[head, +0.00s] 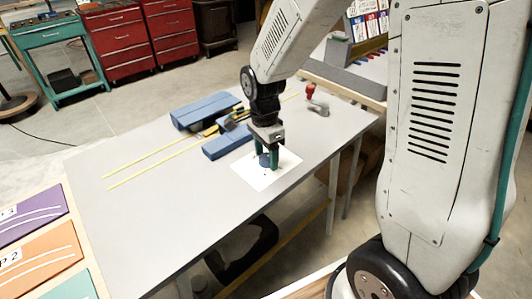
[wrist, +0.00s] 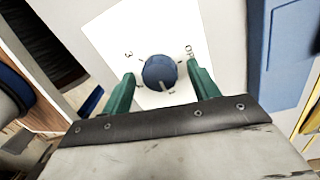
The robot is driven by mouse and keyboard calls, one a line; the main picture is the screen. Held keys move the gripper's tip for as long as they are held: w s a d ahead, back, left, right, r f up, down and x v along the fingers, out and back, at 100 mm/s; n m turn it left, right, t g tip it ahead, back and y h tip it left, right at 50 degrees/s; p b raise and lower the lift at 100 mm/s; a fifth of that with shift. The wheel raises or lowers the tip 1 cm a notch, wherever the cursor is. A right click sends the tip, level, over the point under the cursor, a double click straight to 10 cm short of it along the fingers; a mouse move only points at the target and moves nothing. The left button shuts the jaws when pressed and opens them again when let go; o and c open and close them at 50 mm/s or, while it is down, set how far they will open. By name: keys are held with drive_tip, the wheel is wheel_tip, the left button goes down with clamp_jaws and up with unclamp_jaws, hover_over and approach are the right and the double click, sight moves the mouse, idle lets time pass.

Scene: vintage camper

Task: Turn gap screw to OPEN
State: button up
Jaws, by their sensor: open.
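The gap screw is a round dark blue knob (wrist: 160,73) with a pale pointer line, set on a white plate (wrist: 113,40). In the wrist view its pointer line faces toward my gripper's base. Small marks stand on the plate around it, too small to read. In the head view the knob (head: 265,160) shows between my fingers above the white plate (head: 258,183). My gripper (wrist: 162,80) is open, with one green finger on each side of the knob. A gap shows at each side; contact cannot be told. It also shows in the head view (head: 266,164).
The plate lies on a grey table (head: 150,215). Blue blocks (head: 205,110) and yellow strips lie behind my gripper. A red-topped item (head: 311,92) stands near the back right edge. Coloured panels (head: 38,250) are at the front left. The left part of the table is clear.

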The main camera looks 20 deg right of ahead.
drive_tip(key=c, duration=1)
drive_tip(key=shift+o, duration=0.2)
drive_tip(key=shift+n, duration=0.4)
drive_tip(key=n, duration=0.3)
drive_tip(key=shift+n, duration=0.4)
drive_tip(key=n, duration=0.4)
drive_tip(key=shift+a+n+h, duration=0.1)
drive_tip(key=shift+n+h, duration=0.2)
drive_tip(key=n, duration=0.4)
drive_tip(key=shift+t, duration=0.3)
drive_tip(key=n, duration=0.4)
drive_tip(key=shift+n, duration=0.5)
